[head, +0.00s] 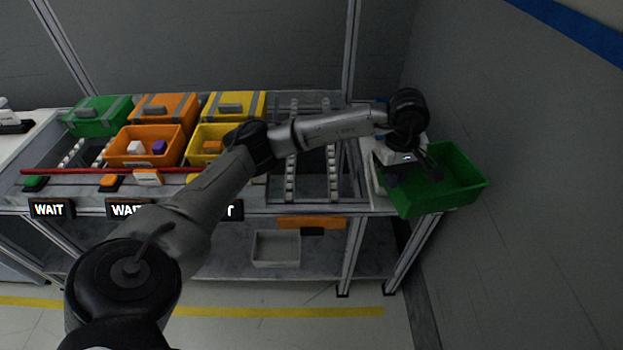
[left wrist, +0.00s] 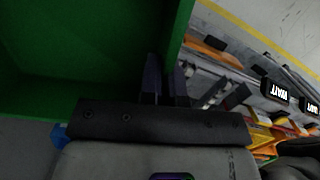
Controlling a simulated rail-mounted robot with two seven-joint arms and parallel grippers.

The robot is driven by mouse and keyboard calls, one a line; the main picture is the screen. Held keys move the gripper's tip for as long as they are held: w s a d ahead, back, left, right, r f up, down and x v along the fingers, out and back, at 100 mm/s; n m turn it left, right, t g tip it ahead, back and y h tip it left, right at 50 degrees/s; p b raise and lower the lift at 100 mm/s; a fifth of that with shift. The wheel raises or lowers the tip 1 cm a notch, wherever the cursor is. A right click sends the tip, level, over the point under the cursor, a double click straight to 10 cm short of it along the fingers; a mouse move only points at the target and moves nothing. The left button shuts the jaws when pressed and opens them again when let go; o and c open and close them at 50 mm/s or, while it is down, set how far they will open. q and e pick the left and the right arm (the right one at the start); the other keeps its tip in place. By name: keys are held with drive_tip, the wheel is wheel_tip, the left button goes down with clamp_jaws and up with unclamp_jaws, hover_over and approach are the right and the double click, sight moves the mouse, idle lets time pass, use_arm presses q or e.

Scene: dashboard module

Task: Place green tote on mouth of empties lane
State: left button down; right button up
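The green tote (head: 440,197) is at the right end of the rack, by the grey wall; it looks empty and slightly tilted. My left gripper (head: 427,168) is at its left rim. In the left wrist view, the gripper's fingers (left wrist: 166,82) straddle the wall of the green tote (left wrist: 80,50), one inside and one outside, and look closed on it. An empty roller lane (head: 312,180), which I take for the empties lane, lies left of the tote; my left arm crosses over it. My right gripper is not in view.
Lidded green (head: 98,117), orange (head: 165,108) and yellow (head: 234,105) totes stand at the back of the other lanes. An open orange tote (head: 143,160) holds small items. A red bar (head: 90,171) crosses the front. A grey bin (head: 277,262) sits on the lower shelf.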

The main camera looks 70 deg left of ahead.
use_arm(q)
drive_tip(key=a+n, duration=0.1)
drive_tip(key=n, duration=0.1)
drive_tip(key=a+n, duration=0.1)
drive_tip(key=n, duration=0.2)
drive_tip(key=a+r+n+t, duration=0.1)
drive_tip(key=n, duration=0.2)
drive_tip(key=shift+w+a, duration=0.25)
drive_tip(key=n, duration=0.2)
drive_tip(key=shift+a+r+n, duration=0.1)
drive_tip(key=shift+a+n, duration=0.3)
drive_tip(key=n, duration=0.2)
drive_tip(key=a+n+y, duration=0.1)
drive_tip(key=n, duration=0.2)
drive_tip(key=shift+w+r+t, duration=0.1)
drive_tip(key=shift+r+t, duration=0.1)
drive_tip(key=shift+t, duration=0.1)
drive_tip(key=n, duration=0.2)
drive_tip(key=a+n, duration=0.1)
drive_tip(key=n, duration=0.1)
drive_tip(key=shift+r+n+y, duration=0.15)
drive_tip(key=shift+n+y, duration=0.15)
drive_tip(key=shift+n, duration=0.1)
drive_tip(key=s+a+f+n+y+b, duration=0.1)
drive_tip(key=s+a+f+n+b, duration=0.1)
drive_tip(key=a+f+n+b, duration=0.7)
drive_tip(key=shift+s+a+f+n+g+b, duration=0.35)
drive_tip(key=shift+a+f+n, duration=0.55)
drive_tip(key=shift+a+n, duration=0.9)
